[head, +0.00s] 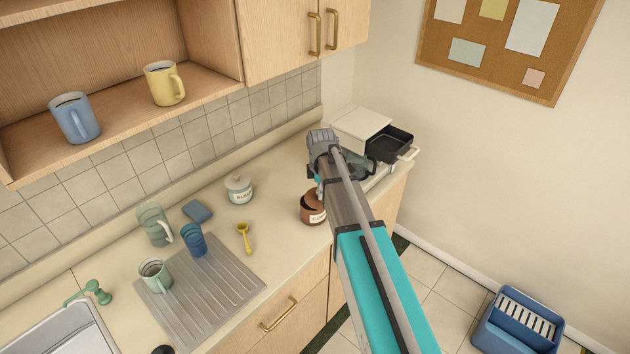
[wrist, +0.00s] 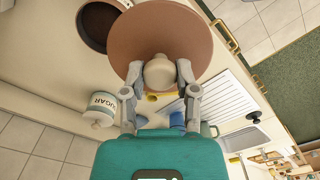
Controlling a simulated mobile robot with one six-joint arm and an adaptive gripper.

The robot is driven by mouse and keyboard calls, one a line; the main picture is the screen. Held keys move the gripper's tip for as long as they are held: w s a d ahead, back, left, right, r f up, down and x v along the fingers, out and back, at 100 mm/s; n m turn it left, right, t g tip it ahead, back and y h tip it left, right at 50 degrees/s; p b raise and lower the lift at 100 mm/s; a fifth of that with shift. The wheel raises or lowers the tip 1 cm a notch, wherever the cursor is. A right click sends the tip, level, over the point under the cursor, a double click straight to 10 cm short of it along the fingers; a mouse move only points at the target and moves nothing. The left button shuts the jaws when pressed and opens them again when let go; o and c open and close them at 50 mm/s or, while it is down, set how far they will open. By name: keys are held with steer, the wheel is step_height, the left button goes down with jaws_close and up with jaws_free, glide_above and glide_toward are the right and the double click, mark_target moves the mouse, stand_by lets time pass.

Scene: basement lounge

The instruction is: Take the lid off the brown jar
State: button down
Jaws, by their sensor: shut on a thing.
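The brown jar (head: 306,214) stands on the counter with its dark open mouth showing in the head view. In the wrist view the open jar (wrist: 97,24) is at the upper left, partly covered by the lid. The brown lid (wrist: 137,43) is a round disc with a cream knob. My gripper (wrist: 160,72) is shut on that knob and holds the lid off the jar, to its side in the wrist view.
A white sugar jar (head: 239,190) stands left of the brown jar, with a yellow scoop (head: 244,238) nearby. A ribbed drainer (head: 215,290) with cups lies toward the sink (head: 65,335). Bare counter lies between the jars.

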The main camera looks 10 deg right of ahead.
steer(key=shift+s+d+r+p, duration=0.1)
steer(key=shift+s+r+p, duration=0.35)
steer(key=shift+s, duration=0.6)
steer(key=shift+s+r+p, duration=0.2)
steer(key=shift+s+r, duration=0.3)
steer(key=shift+s, duration=0.5)
steer(key=shift+f, duration=0.1)
steer(key=shift+s+a+f, duration=0.15)
steer(key=shift+s+a, duration=0.1)
steer(key=s+a+f+b, duration=0.6)
steer(key=s+a+b, duration=0.1)
steer(key=s+a, duration=0.2)
steer(key=shift+s+f, duration=0.35)
steer(key=shift+s, duration=0.15)
steer(key=w+f+b, duration=0.3)
steer(key=w, duration=0.1)
steer(key=w+a+f+b, duration=0.1)
steer(key=w+f+b, duration=0.2)
steer(key=w, duration=0.1)
steer(key=w+f+b, duration=0.3)
steer(key=w, duration=0.2)
steer(key=shift+a, duration=0.4)
